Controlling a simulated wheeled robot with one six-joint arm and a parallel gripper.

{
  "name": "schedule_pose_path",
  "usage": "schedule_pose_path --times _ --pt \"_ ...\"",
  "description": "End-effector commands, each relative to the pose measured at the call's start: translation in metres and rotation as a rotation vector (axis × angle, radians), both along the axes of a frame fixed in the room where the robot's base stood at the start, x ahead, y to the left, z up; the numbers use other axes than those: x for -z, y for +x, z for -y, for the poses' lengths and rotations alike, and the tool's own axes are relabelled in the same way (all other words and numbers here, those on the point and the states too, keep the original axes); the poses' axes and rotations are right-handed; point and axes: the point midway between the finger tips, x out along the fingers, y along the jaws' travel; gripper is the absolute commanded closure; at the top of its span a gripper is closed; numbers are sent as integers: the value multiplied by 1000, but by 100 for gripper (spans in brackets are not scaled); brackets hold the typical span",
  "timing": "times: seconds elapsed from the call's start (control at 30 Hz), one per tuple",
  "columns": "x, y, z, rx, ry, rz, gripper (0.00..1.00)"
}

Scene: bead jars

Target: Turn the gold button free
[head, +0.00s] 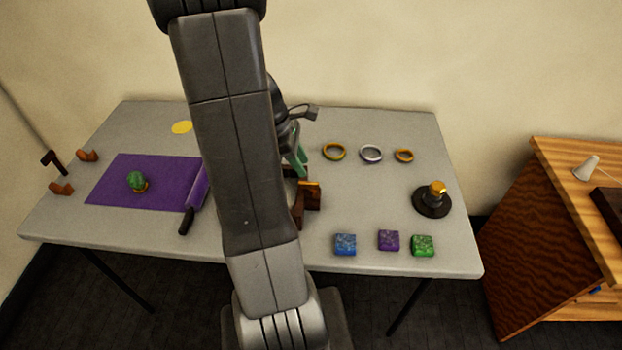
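The gold button (437,188) sits on top of a round black base (432,203) near the right edge of the grey table. It stands upright, and nothing touches it. My gripper (300,162) is well to the left of it, near the middle of the table. My arm hides most of the gripper. Only a green finger part shows, so I cannot tell whether it is open or shut, or whether it holds anything.
Gold, silver and orange rings (371,154) lie at the back right of the table (385,200). Blue, purple and green blocks (389,240) line the front. A brown wooden piece (309,196) stands near my gripper. A purple mat (112,190) with a green-topped object (138,181) lies left.

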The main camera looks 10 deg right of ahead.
Motion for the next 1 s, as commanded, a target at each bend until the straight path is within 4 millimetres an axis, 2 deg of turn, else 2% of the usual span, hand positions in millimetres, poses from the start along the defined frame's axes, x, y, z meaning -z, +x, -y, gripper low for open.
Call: schedule_pose_path --times 0.1,0.3,0.5,0.77,0.93,1.0 --pt "25 -4 10 1 0 -6 67" --pt "54 -7 21 2 0 -4 67" --pt "65 -8 26 0 1 -1 67" --pt "66 -8 26 0 1 0 67" --pt "66 -8 26 0 1 0 97" --pt "66 -8 26 0 1 0 100"
